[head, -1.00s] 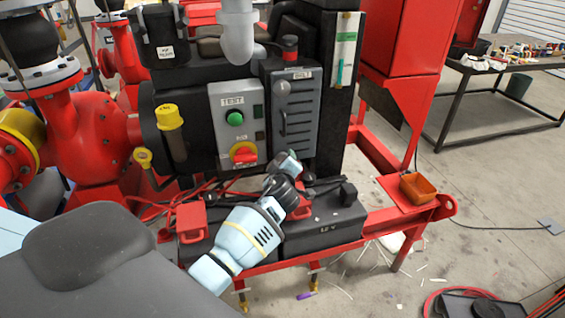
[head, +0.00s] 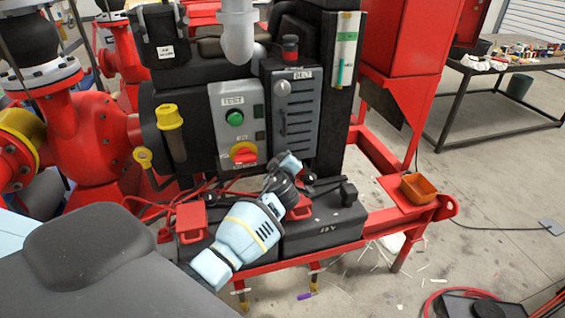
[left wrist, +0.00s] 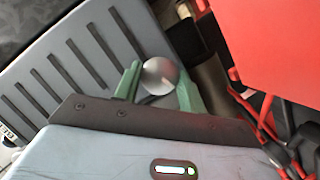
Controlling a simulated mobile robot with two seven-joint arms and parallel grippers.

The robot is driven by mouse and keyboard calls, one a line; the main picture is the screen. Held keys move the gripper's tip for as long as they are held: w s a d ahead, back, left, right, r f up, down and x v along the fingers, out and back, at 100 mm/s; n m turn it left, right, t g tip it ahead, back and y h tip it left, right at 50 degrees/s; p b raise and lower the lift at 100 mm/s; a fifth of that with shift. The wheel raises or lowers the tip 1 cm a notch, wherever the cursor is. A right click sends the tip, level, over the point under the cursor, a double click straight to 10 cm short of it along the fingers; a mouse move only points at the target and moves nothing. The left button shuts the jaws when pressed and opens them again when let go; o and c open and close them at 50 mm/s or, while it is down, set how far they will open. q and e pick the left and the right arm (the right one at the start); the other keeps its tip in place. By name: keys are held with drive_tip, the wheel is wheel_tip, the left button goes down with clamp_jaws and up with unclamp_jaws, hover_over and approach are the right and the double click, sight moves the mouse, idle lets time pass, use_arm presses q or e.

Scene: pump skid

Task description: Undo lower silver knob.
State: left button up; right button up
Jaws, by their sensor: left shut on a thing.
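The lower silver knob (left wrist: 158,76) is a round, shiny ball on the grey ribbed belt guard (left wrist: 80,65), which also shows in the head view (head: 293,108). My left gripper (left wrist: 159,82) has its green fingers on either side of the knob and is shut on it. In the head view my left gripper (head: 290,160) is at the guard's lower end, and the lower knob is hidden behind it. The upper silver knob (head: 282,87) is on the guard's upper left and is untouched. My right gripper is not in view.
A grey control box (head: 237,130) with a green button and a red-yellow switch stands left of the guard. Black batteries (head: 325,222) with cables lie below. An orange tray (head: 418,188) sits at right. A red surface (left wrist: 270,45) is close on the wrist view's right.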

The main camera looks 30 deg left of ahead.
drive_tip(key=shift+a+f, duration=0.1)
use_arm(q)
drive_tip(key=m+g+y+b, duration=0.1)
drive_tip(key=m+g+y, duration=0.1)
drive_tip(key=m, duration=0.2)
drive_tip(key=m+g+y+b, duration=0.2)
drive_tip(key=m, duration=0.2)
drive_tip(key=m+g+y+b, duration=0.1)
drive_tip(key=m+g+y, duration=0.1)
drive_tip(key=m, duration=0.3)
drive_tip(key=shift+w+d, duration=0.3)
drive_tip(key=shift+w, duration=0.05)
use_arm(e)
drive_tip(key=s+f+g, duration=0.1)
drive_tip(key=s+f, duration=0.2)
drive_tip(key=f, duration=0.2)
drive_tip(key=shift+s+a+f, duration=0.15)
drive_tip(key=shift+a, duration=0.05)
use_arm(q)
drive_tip(key=shift+g, duration=0.4)
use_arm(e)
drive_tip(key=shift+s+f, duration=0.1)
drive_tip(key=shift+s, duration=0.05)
use_arm(q)
drive_tip(key=o, duration=1)
drive_tip(key=shift+c, duration=0.2)
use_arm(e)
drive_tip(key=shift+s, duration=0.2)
